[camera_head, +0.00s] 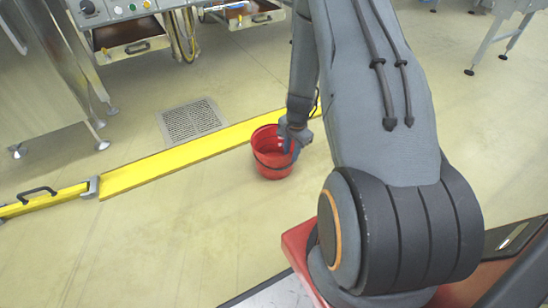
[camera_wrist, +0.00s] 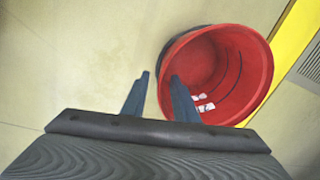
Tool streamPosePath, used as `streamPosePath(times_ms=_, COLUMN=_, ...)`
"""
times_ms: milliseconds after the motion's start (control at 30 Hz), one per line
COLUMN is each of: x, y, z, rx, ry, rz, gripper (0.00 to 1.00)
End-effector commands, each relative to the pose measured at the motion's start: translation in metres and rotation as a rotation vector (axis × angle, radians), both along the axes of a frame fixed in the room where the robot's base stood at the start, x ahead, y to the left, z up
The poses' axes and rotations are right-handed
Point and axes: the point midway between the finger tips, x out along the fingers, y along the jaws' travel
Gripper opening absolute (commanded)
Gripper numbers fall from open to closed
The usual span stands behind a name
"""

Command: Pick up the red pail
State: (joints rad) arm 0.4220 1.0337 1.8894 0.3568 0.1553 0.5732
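The red pail (camera_head: 269,160) stands upright on the floor in the head view, beside the yellow strip. My gripper (camera_head: 291,146) is at its right rim, and the arm hides part of that side. In the wrist view the pail (camera_wrist: 253,60) is seen from above, open and with small white marks inside. My gripper (camera_wrist: 158,75) is open, with one finger outside the pail's near wall and the other over its inside. The wall lies between the two fingers. I cannot tell whether either finger touches it.
A yellow strip (camera_head: 170,158) runs along the floor just behind the pail. A floor grate (camera_head: 191,119) lies beyond it. Metal equipment (camera_head: 40,80) stands at the left and back. The floor in front of the pail is clear.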

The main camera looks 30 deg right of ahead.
Motion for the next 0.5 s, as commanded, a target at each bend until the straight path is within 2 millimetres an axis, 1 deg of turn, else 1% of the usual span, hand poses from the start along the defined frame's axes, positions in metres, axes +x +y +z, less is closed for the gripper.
streamPosePath(times_ms=33, x=0.001, y=0.001, z=-0.008, rx=0.001, ry=0.001, rz=0.000, gripper=0.26)
streamPosePath(times_ms=100, x=0.001, y=0.001, z=-0.014, rx=0.001, ry=0.001, rz=0.002, gripper=0.26)
streamPosePath(times_ms=267, x=0.002, y=0.001, z=-0.021, rx=0.001, ry=0.001, rz=0.002, gripper=0.26)
streamPosePath(times_ms=500, x=0.007, y=0.004, z=-0.047, rx=0.001, ry=0.002, rz=0.003, gripper=0.26)
